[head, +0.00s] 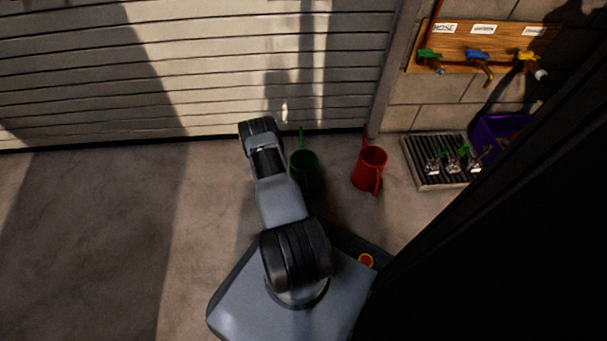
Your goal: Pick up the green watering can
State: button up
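The green watering can (305,163) stands upright on the concrete floor near the foot of the slatted door. Its spout points toward the door, and its lower left side is partly hidden by my arm and in shadow. My arm reaches from my base toward the door, just left of the can. The end of my arm shows near the door, but my gripper's fingers are hidden, so I cannot tell whether they are open or touching anything. A similar red watering can (370,169) stands to the right of the green one, with a clear gap between them.
The slatted door (190,65) closes off the back. A metal grate tray (423,180) with several small taps lies to the right, beside a purple bin (490,132). A wooden board (455,48) with labelled taps hangs on the block wall. A dark surface blocks the right. The left floor is clear.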

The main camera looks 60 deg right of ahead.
grip_shut()
jog(key=shift+r, duration=0.1)
